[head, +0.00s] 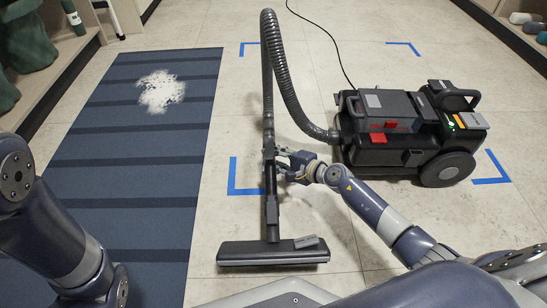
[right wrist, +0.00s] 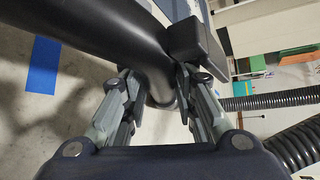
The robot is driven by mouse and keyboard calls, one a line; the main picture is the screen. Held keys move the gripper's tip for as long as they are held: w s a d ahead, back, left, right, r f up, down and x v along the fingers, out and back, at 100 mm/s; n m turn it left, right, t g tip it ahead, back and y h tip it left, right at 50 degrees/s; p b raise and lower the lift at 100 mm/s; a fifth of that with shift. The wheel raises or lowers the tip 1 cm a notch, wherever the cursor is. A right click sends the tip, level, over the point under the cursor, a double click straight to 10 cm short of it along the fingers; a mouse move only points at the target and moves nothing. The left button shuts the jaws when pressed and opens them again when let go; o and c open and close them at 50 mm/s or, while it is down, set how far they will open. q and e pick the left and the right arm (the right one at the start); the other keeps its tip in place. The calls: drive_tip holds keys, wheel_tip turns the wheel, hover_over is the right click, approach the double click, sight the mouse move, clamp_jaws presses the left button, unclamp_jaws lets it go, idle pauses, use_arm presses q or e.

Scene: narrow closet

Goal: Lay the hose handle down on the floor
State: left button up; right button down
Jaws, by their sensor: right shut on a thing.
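The black hose handle (head: 269,182) is a long, straight tube standing roughly upright in the head view. Its lower end joins a wide floor nozzle (head: 272,253), which appears to rest on the floor. My right gripper (head: 284,164) is shut on the tube from the right, about midway along it. In the right wrist view the dark tube (right wrist: 85,35) passes between the fingers of my right gripper (right wrist: 160,88). The ribbed hose (head: 290,92) arches from the tube's top to the vacuum cleaner (head: 400,135). My left arm enters at left; its gripper is out of frame.
The tiled floor (head: 225,110) has blue tape corner marks (head: 232,186) around the vacuum and handle. A dark blue striped mat (head: 125,195) with a white powder patch (head: 160,91) lies at left. A thin black cord (head: 325,32) runs back. Shelves stand along both sides.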

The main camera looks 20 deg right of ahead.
drive_tip(key=c, duration=1.2)
unclamp_jaws()
drive_tip(key=shift+f, duration=0.15)
drive_tip(key=shift+s, duration=0.1)
drive_tip(key=v, duration=1.2)
